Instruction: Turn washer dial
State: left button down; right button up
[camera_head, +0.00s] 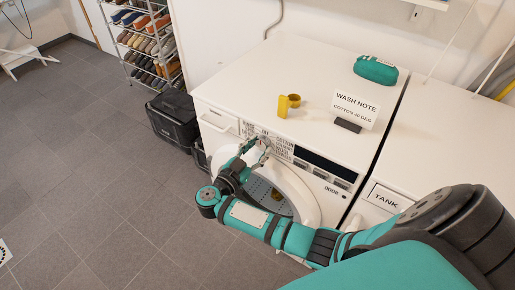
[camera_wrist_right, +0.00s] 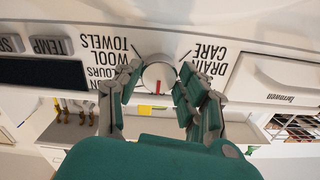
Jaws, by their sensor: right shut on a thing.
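The washer (camera_head: 228,100) is white, with its dial (camera_head: 265,142) on the front panel. In the right wrist view the dial (camera_wrist_right: 158,70) is a pale round knob with a red mark on its lower part in the picture. Printed programme words (camera_wrist_right: 212,62) such as DRAIN, CARE, WOOL and TOWELS surround it, upside down there. My right gripper (camera_head: 258,148) is at the dial, and its fingers (camera_wrist_right: 157,82) are shut on it from both sides. In the head view the gripper partly hides the dial. My left gripper is not in view.
A WASH NOTE card (camera_head: 356,108), a yellow item (camera_head: 284,106) and a green bundle (camera_head: 376,69) are on top.

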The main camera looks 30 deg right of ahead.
jog(key=shift+m, duration=0.4)
jog(key=shift+f+m, duration=0.1)
jog(key=shift+m, duration=0.8)
jog(key=shift+m+b, duration=0.4)
jog(key=shift+m, duration=1.2)
jog(key=o, duration=1.2)
jog(key=shift+w, duration=0.1)
